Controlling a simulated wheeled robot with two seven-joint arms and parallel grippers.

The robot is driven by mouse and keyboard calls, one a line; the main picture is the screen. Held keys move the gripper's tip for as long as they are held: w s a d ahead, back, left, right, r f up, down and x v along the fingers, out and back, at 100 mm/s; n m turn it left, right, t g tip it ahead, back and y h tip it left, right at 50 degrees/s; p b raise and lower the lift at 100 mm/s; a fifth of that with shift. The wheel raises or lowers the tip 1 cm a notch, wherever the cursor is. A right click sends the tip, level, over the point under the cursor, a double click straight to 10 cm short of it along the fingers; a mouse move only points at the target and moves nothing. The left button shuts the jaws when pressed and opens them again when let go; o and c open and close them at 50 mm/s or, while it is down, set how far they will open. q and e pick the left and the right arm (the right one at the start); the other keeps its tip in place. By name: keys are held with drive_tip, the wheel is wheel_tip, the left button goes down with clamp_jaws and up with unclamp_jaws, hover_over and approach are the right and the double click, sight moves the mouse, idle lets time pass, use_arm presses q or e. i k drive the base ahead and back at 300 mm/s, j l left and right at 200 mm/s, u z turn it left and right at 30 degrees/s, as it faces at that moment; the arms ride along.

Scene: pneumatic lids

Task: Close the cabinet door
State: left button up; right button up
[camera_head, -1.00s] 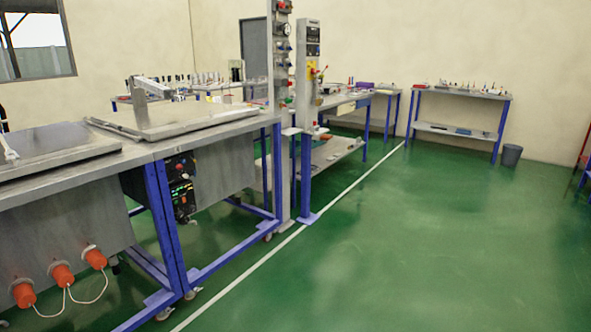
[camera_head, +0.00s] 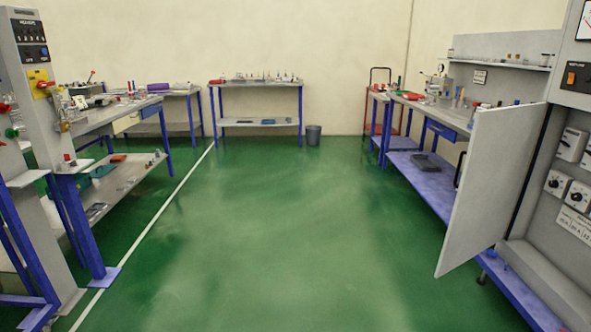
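A light grey cabinet door (camera_head: 490,185) stands open at the right of the head view. It swings out from a grey cabinet (camera_head: 573,165) at the right edge, which has switches and dials inside. A dark handle (camera_head: 459,169) shows at the door's left edge. Neither of my grippers is in view.
A wide green floor (camera_head: 270,230) lies clear ahead between two rows of benches. A blue-legged bench (camera_head: 130,115) with shelves stands at the left, beside a white floor line.

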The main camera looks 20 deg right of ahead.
sight(502, 142)
drive_tip(key=i+l+z, duration=0.15)
drive_tip(key=i+z, duration=0.25)
drive_tip(key=i, duration=0.25)
drive_tip(key=i+z, duration=0.4)
drive_tip(key=i, duration=0.2)
drive_tip(key=i+j+z, duration=0.1)
drive_tip(key=i+z, duration=0.3)
drive_tip(key=i+j+z, duration=0.15)
drive_tip(key=z, duration=0.25)
drive_tip(key=i+j+z, duration=0.6)
drive_tip(key=z, duration=0.2)
drive_tip(key=j+z, duration=0.3)
drive_tip(key=j, duration=0.35)
drive_tip(key=j+z, duration=0.35)
drive_tip(key=j, duration=0.25)
drive_tip(key=k, duration=0.7)
